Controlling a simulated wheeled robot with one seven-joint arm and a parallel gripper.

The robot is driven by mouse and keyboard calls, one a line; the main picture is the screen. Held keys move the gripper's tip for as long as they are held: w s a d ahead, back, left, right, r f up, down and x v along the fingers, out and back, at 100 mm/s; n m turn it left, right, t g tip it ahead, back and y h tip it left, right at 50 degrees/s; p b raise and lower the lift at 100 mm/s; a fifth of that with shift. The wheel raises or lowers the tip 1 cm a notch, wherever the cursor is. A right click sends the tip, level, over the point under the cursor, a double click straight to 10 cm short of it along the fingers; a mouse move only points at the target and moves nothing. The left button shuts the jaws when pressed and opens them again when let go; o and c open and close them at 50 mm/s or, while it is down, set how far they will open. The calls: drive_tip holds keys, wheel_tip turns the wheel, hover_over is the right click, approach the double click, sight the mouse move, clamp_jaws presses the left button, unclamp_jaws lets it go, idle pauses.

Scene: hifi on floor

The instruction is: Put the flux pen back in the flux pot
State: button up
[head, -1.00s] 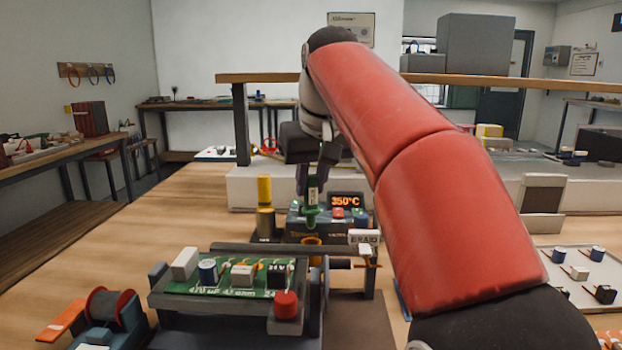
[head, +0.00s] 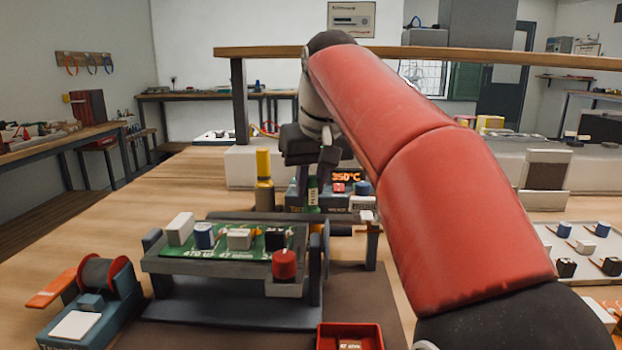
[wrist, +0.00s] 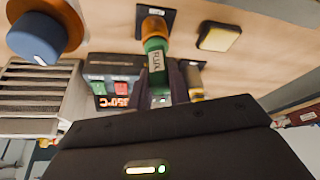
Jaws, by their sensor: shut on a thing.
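The flux pen (wrist: 157,62) is green with a white label and is held between the two dark fingers of my gripper (wrist: 158,82). In the head view the flux pen (head: 313,194) is upright below my gripper (head: 312,172), behind the circuit board holder. The flux pot (wrist: 155,25) shows in the wrist view as an orange ring on a dark square base. The pen's lower end lines up with the pot and overlaps it. I cannot tell how deep the pen is in it. The board holder hides the pot in the head view.
A soldering station (head: 346,178) reading 350°C stands close behind the pen. A yellow-topped brass cylinder (head: 264,182) stands to its left. The board holder (head: 215,262) is in front. A yellow sponge (wrist: 220,37) lies near the pot. A red tray (head: 349,336) is at the front.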

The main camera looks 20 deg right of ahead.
drive_tip(key=o, duration=1)
drive_tip(key=shift+o, duration=0.3)
drive_tip(key=o, duration=0.5)
drive_tip(key=shift+c, duration=0.2)
wheel_tip(320, 180, up, 5)
drive_tip(key=p, duration=0.4)
drive_tip(key=shift+r, duration=1)
